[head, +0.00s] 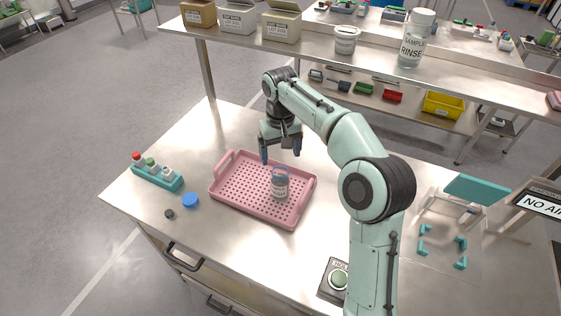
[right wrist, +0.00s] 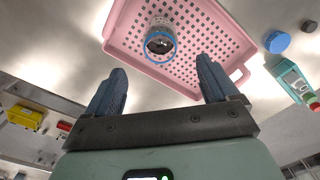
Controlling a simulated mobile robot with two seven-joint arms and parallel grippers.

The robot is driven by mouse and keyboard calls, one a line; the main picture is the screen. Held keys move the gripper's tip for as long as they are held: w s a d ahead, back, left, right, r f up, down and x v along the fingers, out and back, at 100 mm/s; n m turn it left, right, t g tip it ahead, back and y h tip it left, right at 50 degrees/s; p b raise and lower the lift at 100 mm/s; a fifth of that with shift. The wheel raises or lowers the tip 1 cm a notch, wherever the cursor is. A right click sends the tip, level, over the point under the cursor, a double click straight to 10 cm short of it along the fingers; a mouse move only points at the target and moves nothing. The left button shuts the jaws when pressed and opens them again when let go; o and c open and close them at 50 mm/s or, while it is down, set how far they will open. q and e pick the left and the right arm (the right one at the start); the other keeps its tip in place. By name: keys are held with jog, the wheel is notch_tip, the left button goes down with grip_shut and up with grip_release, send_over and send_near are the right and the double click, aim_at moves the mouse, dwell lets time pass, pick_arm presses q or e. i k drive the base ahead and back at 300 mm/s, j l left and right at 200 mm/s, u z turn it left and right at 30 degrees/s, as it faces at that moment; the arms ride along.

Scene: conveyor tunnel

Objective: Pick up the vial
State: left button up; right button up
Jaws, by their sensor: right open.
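A clear container with a white label and a blue rim (head: 280,186), which looks like an open vial or jar, stands upright in the pink perforated tray (head: 222,196). The right wrist view shows it from above as a blue ring with a dark inside (right wrist: 159,43). A teal rack (head: 150,176) at the left of the table holds capped vials with red, green and white tops. My right gripper (head: 281,153) is open and empty, above the tray's far edge, apart from the container. In the right wrist view its fingers (right wrist: 162,75) are spread wide. My left gripper is not in view.
A blue lid (head: 190,200) and a small dark cap (head: 169,213) lie left of the tray. A button box (head: 337,282) is at the front, and a teal-lidded fixture (head: 440,235) is at the right. The table's back left is clear.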

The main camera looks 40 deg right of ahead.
aim_at(167, 174)
jog(key=k+j, duration=0.75)
jog(key=j, duration=0.2)
